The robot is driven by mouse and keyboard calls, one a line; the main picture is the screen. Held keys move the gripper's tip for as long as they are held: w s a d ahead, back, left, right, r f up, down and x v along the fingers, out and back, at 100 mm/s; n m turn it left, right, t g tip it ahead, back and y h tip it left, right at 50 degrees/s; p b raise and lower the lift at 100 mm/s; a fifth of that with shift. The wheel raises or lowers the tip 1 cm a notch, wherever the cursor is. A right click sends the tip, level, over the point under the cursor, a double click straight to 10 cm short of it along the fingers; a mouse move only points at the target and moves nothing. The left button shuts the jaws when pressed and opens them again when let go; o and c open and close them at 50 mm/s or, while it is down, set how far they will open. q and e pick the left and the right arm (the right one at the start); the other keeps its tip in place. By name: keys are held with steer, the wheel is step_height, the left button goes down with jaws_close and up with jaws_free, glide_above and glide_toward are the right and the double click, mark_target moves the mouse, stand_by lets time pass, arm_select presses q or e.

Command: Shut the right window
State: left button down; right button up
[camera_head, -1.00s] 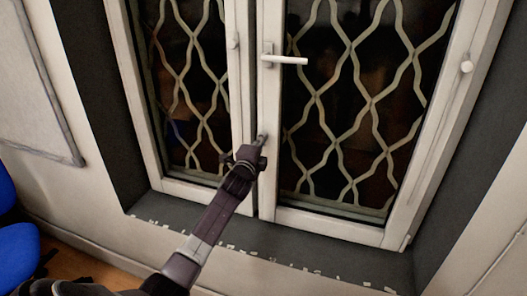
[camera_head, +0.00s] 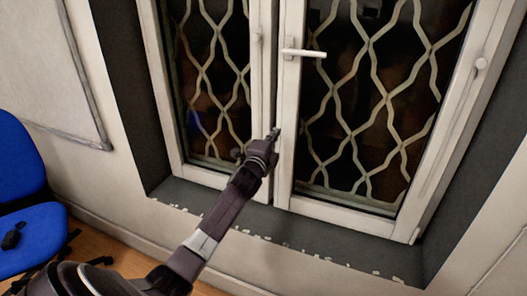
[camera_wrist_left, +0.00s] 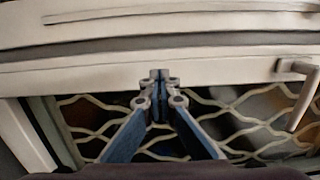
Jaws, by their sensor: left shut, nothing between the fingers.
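The right window (camera_head: 285,165) is a white-framed sash with dark glass behind a wavy lattice. Its white handle (camera_head: 303,53) sticks out to the right from the left stile and also shows at the right of the left wrist view (camera_wrist_left: 301,98). The sash stands almost in line with the left window (camera_head: 257,95); I cannot tell whether it is fully shut. My left gripper (camera_head: 275,134) is shut and empty, below the handle, at the sash's left stile. In the left wrist view its fingertips (camera_wrist_left: 158,76) are together at the white stile; contact is unclear.
A dark sill (camera_head: 320,233) with chipped edges runs below the windows. A blue chair (camera_head: 30,235) with a small dark object on it stands at the left. A white board (camera_head: 55,75) hangs on the left wall.

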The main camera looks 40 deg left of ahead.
arm_select(q)
steer(key=f+b+v, duration=0.1)
steer(key=v, duration=0.6)
steer(key=shift+s+a, duration=0.25)
steer(key=shift+s, duration=0.15)
arm_select(e)
steer(key=shift+w+a+f, duration=0.2)
steer(key=shift+f, duration=0.2)
steer(key=shift+w+a+f, duration=0.2)
steer(key=shift+f, duration=0.15)
